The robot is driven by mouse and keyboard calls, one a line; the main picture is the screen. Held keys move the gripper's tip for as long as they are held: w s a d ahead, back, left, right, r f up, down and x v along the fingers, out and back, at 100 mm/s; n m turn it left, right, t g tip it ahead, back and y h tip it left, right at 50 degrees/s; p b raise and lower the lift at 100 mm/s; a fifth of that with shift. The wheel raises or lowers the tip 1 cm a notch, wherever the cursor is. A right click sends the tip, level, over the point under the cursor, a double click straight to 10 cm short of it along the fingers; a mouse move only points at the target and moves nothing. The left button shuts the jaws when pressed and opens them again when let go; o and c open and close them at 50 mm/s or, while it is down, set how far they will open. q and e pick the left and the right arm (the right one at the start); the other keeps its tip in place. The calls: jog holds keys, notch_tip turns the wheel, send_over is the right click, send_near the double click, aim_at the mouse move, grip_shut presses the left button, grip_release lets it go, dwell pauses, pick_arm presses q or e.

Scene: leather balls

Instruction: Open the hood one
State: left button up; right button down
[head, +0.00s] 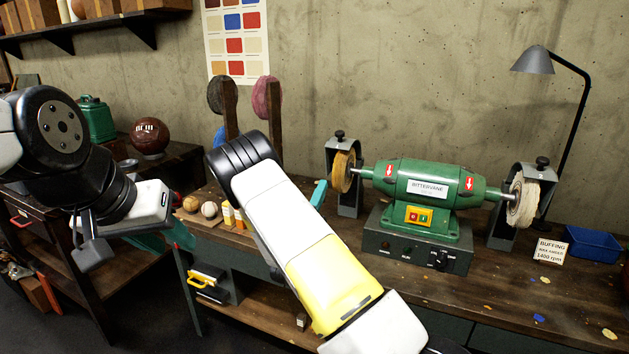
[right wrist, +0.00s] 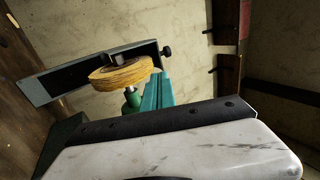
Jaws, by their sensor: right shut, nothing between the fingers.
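The green bench grinder (head: 428,192) stands on a grey base on the bench. A grey hood (head: 347,205) with a black knob on top stands behind and around its left yellow wheel (head: 342,172). A second grey hood (head: 503,232) stands at the right pale wheel (head: 523,202). No hood number is readable. My right gripper (head: 319,192) is mostly hidden behind my arm; its teal fingertip shows just left of the left hood. In the right wrist view its shut, empty fingers (right wrist: 156,92) are beside the yellow wheel (right wrist: 120,72) and the grey hood (right wrist: 75,77). My left gripper (head: 178,236) hangs at the left, its opening unclear.
Two small balls (head: 208,209) and small bottles sit at the bench's left end. A desk lamp (head: 535,62), blue tray (head: 594,243) and buffing sign (head: 550,251) are at the right. The bench front right of the grinder is mostly clear.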

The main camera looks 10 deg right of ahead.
aim_at(338, 149)
jog(key=x, duration=1.2)
jog(key=shift+d, duration=0.1)
jog(key=shift+r, duration=0.1)
